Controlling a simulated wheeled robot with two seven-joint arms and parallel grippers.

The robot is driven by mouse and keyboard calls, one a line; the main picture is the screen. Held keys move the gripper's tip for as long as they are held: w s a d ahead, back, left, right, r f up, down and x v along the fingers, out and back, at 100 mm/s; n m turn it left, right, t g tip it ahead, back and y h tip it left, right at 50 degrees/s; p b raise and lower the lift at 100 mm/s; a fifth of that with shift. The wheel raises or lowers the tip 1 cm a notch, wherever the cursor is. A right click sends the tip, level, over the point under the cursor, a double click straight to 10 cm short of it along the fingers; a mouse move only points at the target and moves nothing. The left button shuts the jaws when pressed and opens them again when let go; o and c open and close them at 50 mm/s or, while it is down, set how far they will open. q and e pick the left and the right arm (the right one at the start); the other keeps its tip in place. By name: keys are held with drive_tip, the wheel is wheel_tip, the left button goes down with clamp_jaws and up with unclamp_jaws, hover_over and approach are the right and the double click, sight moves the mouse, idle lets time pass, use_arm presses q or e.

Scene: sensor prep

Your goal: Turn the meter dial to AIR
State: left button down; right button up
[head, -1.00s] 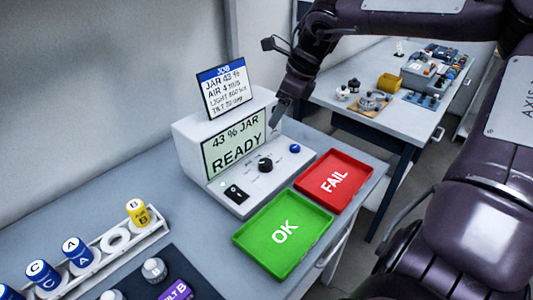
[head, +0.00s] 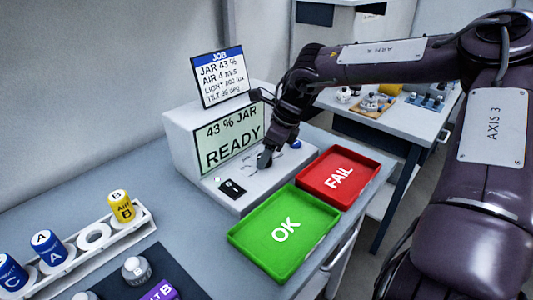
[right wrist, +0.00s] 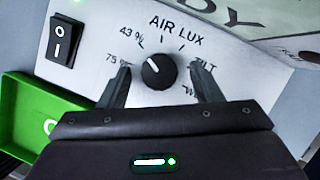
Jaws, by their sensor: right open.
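The meter (head: 185,140) is a white box whose screen (head: 230,138) reads "43 % JAR READY". Its black dial (right wrist: 158,71) shows in the right wrist view, with a white pointer mark aimed up and left toward the "43 %" label. The AIR label (right wrist: 160,23) is printed above the dial. My right gripper (right wrist: 160,70) is open, one finger on each side of the dial, with gaps visible. In the head view, my right gripper (head: 266,158) is over the meter's front panel and hides the dial. My left gripper is not in view.
A job card (head: 218,78) stands on the meter. A rocker switch (head: 232,188) and a blue button (head: 296,144) flank the dial. A green OK tray (head: 262,258) and red FAIL tray (head: 312,185) lie in front. A jar rack (head: 80,258) is at left.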

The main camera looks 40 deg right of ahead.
drive_tip(key=shift+w+a+f, duration=0.1)
drive_tip(key=shift+f, duration=0.15)
drive_tip(key=c, duration=1)
